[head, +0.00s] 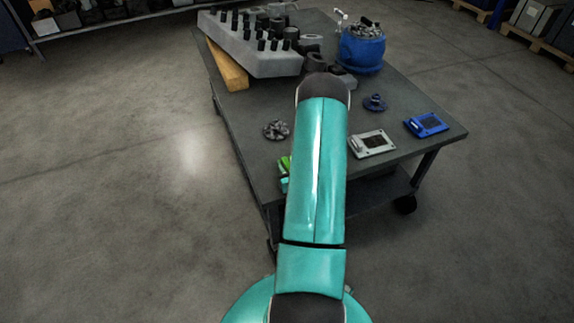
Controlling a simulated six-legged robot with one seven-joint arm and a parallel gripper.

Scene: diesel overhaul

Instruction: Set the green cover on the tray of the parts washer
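A bright green piece (284,165), probably the green cover, shows at the left edge of the cart top, beside my teal arm. My arm hides most of it, so its full shape and what it rests on cannot be told. A small teal patch shows just below it; I cannot tell what it belongs to. My gripper is hidden behind my arm. No parts washer with a tray can be made out for certain.
Floor is clear left and right.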

